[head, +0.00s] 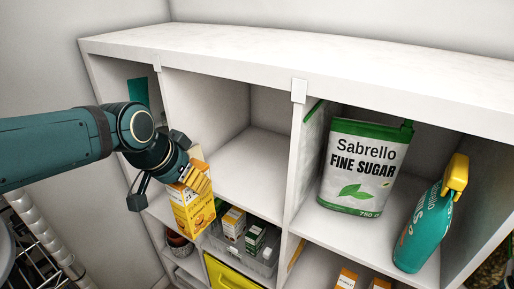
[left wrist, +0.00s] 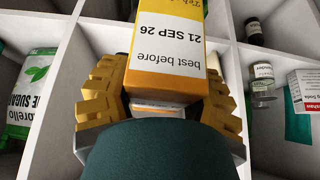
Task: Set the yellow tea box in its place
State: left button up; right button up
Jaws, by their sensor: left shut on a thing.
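The yellow tea box (head: 191,208) is held upright by my left gripper (head: 194,178), in front of the white shelf unit's left part in the head view. The box (left wrist: 168,62) also shows in the left wrist view, with a white label reading "best before 21 SEP 26". The yellow-padded fingers of my left gripper (left wrist: 165,95) press on its two sides. The box is in front of the divider between the left and middle columns. The upper middle compartment (head: 245,165) is empty as far as it shows. My right gripper is not in view.
A Sabrello fine sugar bag (head: 362,165) and a teal spray bottle (head: 424,225) stand in the upper right compartment. Below the middle compartment are a clear bin with small boxes (head: 234,222) and a yellow bin (head: 228,272). A wire rack (head: 35,245) is at the lower left.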

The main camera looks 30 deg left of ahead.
pick_arm(q)
jog(key=w+d+p, duration=0.1)
jog(key=w, duration=1.5)
jog(key=shift+w+d+f+p, duration=0.15)
jog(key=shift+w+f+p, duration=0.05)
jog(key=shift+f+p, duration=0.15)
jog(key=shift+f, duration=0.1)
jog(key=o, duration=1.3)
jog(key=shift+f, duration=0.1)
